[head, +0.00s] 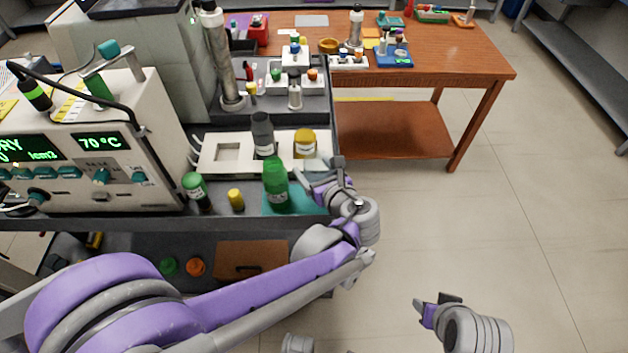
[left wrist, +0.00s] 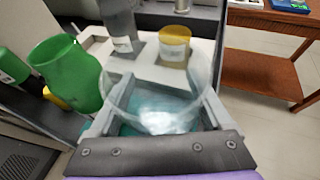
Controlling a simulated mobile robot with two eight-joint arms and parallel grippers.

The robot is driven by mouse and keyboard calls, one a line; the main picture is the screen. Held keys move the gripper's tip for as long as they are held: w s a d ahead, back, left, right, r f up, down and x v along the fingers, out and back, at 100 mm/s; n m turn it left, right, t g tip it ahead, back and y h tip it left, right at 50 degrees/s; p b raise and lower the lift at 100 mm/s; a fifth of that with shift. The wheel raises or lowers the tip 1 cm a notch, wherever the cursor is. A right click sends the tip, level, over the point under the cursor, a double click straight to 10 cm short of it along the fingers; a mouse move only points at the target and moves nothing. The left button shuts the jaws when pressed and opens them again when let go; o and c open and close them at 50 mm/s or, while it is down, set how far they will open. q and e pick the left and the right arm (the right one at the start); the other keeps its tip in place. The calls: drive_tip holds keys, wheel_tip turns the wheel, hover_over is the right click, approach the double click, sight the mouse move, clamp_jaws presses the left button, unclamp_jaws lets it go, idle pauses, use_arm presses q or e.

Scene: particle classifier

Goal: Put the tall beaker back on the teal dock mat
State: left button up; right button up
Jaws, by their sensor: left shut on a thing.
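The tall beaker is clear glass. In the left wrist view the beaker (left wrist: 160,118) sits between the two pale fingers of my left gripper (left wrist: 156,92), which is shut on it. The teal dock mat (head: 302,204) lies at the right front corner of the dark bench. Teal shows through the glass in the left wrist view. My left gripper (head: 318,180) is over the mat's right side in the head view, where the beaker is hard to make out. I cannot tell whether its base touches the mat. My right gripper (head: 437,304) hangs over the floor, its jaw opening unclear.
A smaller green bottle (head: 195,189) and yellow vial (head: 236,199) stand left. Floor to the right is clear.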

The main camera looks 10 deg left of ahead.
use_arm(q)
drive_tip(key=shift+f+b, duration=0.35)
drive_tip(key=shift+f, duration=1.55)
drive_tip(key=shift+f, duration=0.1)
drive_tip(key=o, duration=1.6)
drive_tip(key=shift+s+d+r, duration=0.1)
drive_tip(key=shift+r, duration=0.15)
drive_tip(key=v, duration=1.1)
drive_tip(key=shift+s+d+r+p, duration=0.2)
drive_tip(key=shift+p, duration=0.2)
